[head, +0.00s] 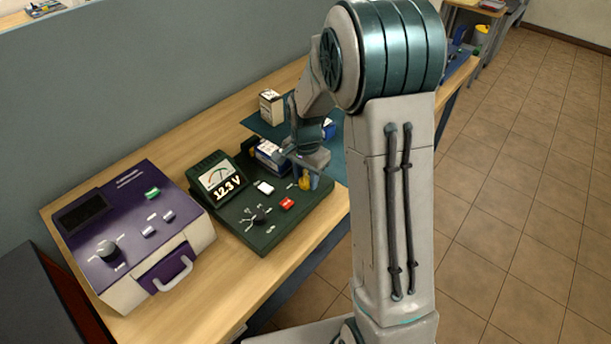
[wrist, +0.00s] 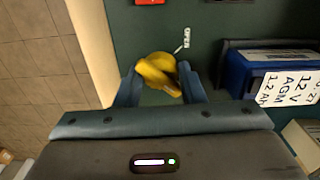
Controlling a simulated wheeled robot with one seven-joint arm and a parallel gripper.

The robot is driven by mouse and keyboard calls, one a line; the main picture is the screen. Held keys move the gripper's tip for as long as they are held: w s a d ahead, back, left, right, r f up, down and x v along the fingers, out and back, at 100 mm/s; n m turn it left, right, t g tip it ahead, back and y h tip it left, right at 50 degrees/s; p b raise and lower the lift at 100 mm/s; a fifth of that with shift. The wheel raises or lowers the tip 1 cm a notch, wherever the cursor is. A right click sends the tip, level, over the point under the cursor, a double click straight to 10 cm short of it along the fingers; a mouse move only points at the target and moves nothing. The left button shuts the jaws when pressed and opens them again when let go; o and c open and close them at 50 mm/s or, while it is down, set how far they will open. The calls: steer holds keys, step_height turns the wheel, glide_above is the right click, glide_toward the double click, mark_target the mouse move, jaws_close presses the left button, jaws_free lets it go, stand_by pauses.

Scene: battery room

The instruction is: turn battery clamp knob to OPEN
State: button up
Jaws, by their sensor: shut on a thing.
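The yellow battery clamp knob (wrist: 158,72) sits on the dark green tester panel (head: 283,225). In the wrist view, the two fingers of my gripper (wrist: 160,88) stand on either side of the knob and are shut on it. The knob's grip bar lies tilted, its lower end toward the right. A white mark and the word OPEN (wrist: 186,38) are printed just up and right of the knob. In the head view, the knob (head: 305,183) shows small below my gripper (head: 307,176), and its pointing cannot be told.
A blue battery labelled 12 V AGM (wrist: 270,75) sits in a dark holder right of the knob. The panel carries a red button (head: 287,203), a black dial (head: 259,218) and a meter reading 12.3 V (head: 221,183). A purple device (head: 132,232) stands at left on the wooden bench.

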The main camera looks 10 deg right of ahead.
mark_target(306, 177)
steer(key=n+b, duration=0.1)
steer(key=n, duration=0.3)
steer(key=shift+b, duration=0.3)
steer(key=n+b, duration=0.1)
steer(key=n, duration=0.3)
steer(key=shift+n, duration=0.4)
steer(key=n, duration=0.4)
steer(key=shift+n, duration=2.3)
steer(key=o, duration=1)
step_height(306, 177, up, 14)
